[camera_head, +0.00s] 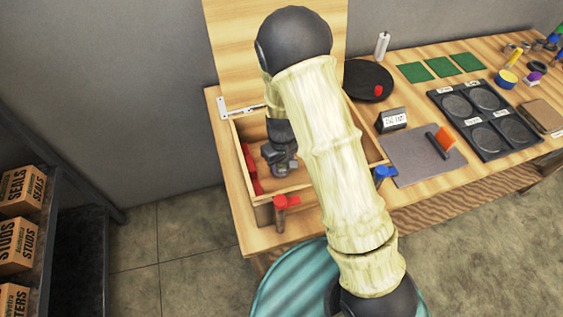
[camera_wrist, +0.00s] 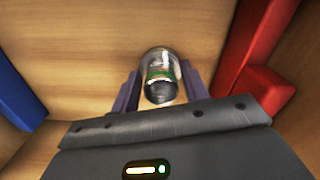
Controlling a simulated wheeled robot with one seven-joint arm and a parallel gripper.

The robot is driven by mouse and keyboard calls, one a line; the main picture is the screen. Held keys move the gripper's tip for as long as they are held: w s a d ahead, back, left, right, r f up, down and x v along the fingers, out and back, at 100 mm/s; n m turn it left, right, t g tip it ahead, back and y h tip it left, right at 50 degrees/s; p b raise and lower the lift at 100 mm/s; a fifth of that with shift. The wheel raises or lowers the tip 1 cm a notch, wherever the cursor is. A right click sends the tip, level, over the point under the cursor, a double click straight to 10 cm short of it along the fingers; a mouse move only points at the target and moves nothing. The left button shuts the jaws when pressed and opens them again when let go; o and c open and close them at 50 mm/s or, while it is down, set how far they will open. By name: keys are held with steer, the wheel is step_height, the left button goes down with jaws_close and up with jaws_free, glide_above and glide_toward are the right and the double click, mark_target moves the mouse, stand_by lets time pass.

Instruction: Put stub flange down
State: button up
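The stub flange (camera_wrist: 160,76) looks like a small shiny metal cylinder with a greenish band in the wrist view. It sits between the two fingers of my gripper (camera_wrist: 160,84), which appear to touch it on both sides. In the head view my gripper (camera_head: 279,162) points down inside an open wooden box (camera_head: 238,132) on the bench. The flange cannot be made out there. The bare wooden floor of the box shows beyond the fingertips; I cannot tell the gap between it and the flange.
Red pieces (camera_head: 250,170) line the box's left side; red (camera_wrist: 262,75) and blue (camera_wrist: 15,90) parts flank my gripper. Red (camera_head: 287,202) and blue (camera_head: 383,173) latches sit at the front. The raised lid (camera_head: 228,45) stands behind. A grey mat (camera_head: 410,158) and black tray (camera_head: 485,118) lie right.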

steer(key=shift+o, duration=0.4)
steer(key=shift+r, duration=0.1)
steer(key=shift+r, duration=0.2)
step_height(320, 180, up, 12)
steer(key=shift+f, duration=0.1)
stand_by(0.6)
steer(key=s+d+r+m+t, duration=0.1)
steer(key=s+d+r+m, duration=0.2)
steer(key=s+d, duration=0.3)
steer(key=s+d+r+m+t, duration=0.1)
steer(key=s+d+r+m, duration=0.2)
steer(key=s+d, duration=0.3)
steer(key=shift+s+d+r+t, duration=0.2)
steer(key=shift+d+r+t, duration=0.15)
steer(key=shift+d, duration=0.5)
